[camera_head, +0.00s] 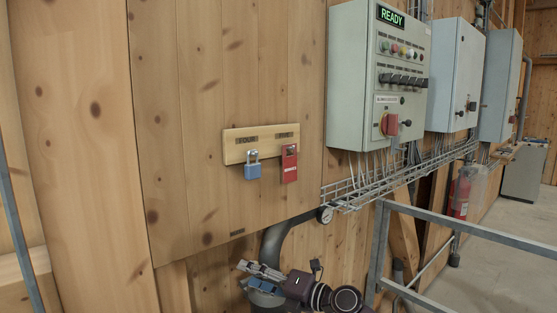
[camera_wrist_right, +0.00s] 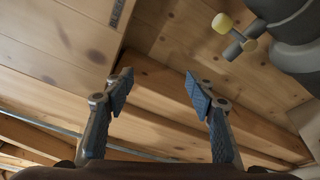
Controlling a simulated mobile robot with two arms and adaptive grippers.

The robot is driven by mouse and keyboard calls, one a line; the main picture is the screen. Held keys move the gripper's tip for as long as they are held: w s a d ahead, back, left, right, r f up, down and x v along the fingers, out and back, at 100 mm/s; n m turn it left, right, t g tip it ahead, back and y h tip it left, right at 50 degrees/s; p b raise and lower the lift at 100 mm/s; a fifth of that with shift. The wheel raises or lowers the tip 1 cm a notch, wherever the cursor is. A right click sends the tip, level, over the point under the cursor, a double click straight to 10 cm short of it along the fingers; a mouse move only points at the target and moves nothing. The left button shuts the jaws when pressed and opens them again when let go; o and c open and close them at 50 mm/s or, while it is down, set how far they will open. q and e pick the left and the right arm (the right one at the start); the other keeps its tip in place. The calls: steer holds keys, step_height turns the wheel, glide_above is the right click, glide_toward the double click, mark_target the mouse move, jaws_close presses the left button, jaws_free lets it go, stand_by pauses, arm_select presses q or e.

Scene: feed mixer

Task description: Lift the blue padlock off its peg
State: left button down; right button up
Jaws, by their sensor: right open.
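The blue padlock (camera_head: 252,172) hangs by its shackle from the left side of a small wooden peg board (camera_head: 233,148) on the plank wall. The peg itself is too small to make out behind the shackle. My right gripper (camera_head: 258,275) is low in the head view, well below the padlock and apart from it. In the right wrist view the same gripper (camera_wrist_right: 158,84) has its two blue-padded fingers spread, with nothing between them. The padlock does not show in the wrist view. My left gripper is in neither view.
A red tag (camera_head: 289,167) hangs just right of the padlock. A grey control cabinet (camera_head: 350,75) stands out further right, with a wire cable tray (camera_head: 370,190) below. A dark pipe (camera_head: 275,240) and a metal railing (camera_head: 470,235) are low. The wall left of the padlock is clear.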

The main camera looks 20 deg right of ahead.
step_height(320, 180, up, 16)
steer(key=n+h+p, duration=0.1)
steer(key=n+p, duration=0.1)
steer(key=n, duration=0.4)
steer(key=n+t+h+p, duration=0.1)
steer(key=n+t+h, duration=0.1)
steer(key=n+h, duration=0.15)
glide_toward(255, 167)
steer(key=shift+h, duration=0.25)
steer(key=p+x, duration=0.4)
steer(key=x, duration=0.4)
steer(key=shift+r, duration=0.15)
steer(key=shift+w+a+p, duration=0.15)
steer(key=shift+w+p, duration=0.15)
steer(key=shift+w, duration=0.05)
steer(key=shift+f, duration=0.25)
steer(key=shift+r, duration=0.15)
steer(key=c, duration=1.3)
